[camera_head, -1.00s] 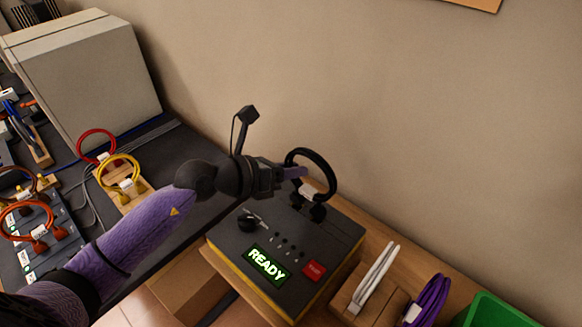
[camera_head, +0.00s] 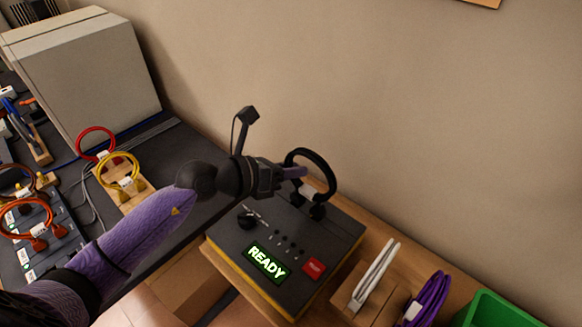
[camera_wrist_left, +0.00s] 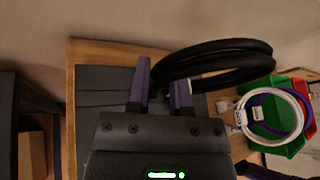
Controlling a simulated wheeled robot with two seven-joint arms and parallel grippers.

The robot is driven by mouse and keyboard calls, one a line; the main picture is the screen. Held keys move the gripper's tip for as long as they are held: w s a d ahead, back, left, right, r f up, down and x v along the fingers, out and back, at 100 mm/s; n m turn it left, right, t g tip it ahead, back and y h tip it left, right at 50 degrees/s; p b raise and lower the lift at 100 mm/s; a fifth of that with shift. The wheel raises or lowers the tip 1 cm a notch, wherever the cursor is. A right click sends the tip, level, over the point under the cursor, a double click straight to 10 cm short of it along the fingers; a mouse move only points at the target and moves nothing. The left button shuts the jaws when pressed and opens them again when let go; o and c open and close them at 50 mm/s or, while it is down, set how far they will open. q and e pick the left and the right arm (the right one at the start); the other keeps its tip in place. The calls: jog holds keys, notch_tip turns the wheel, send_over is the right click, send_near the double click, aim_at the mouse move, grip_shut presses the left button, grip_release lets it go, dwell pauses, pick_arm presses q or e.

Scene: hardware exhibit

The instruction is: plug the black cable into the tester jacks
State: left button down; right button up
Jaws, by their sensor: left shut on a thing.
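The black cable (camera_head: 325,166) is a thick loop with a white tag, standing over the far edge of the tester (camera_head: 228,240). Its two dark plug ends (camera_head: 316,210) hang at the tester's back top; whether they sit in the jacks or just above them, I cannot tell. My left gripper (camera_head: 297,172) is shut on the black cable at its left side. In the left wrist view, the purple fingers of my left gripper (camera_wrist_left: 161,97) are on either side of the cable's near end, and the loop (camera_wrist_left: 225,57) arches right.
The tester shows a green READY display (camera_head: 267,262) and a red button (camera_head: 314,269). White (camera_head: 375,277) and purple (camera_head: 430,297) cables and a green bin (camera_head: 497,312) stand to its right. Red (camera_head: 97,143) and yellow (camera_head: 119,172) cables are at left. A wall rises behind.

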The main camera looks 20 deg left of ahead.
pick_arm(q)
jog(key=shift+f, duration=0.3)
dwell(0.5)
grip_release()
dwell(0.4)
jog(key=shift+a, duration=0.1)
jog(key=v, duration=0.2)
jog(key=shift+s+a+r+p, duration=0.1)
jog(key=shift+s+r+p, duration=0.1)
jog(key=shift+p, duration=0.2)
jog(key=v, duration=0.5)
jog(key=shift+p, duration=0.35)
jog(key=shift+f, duration=0.1)
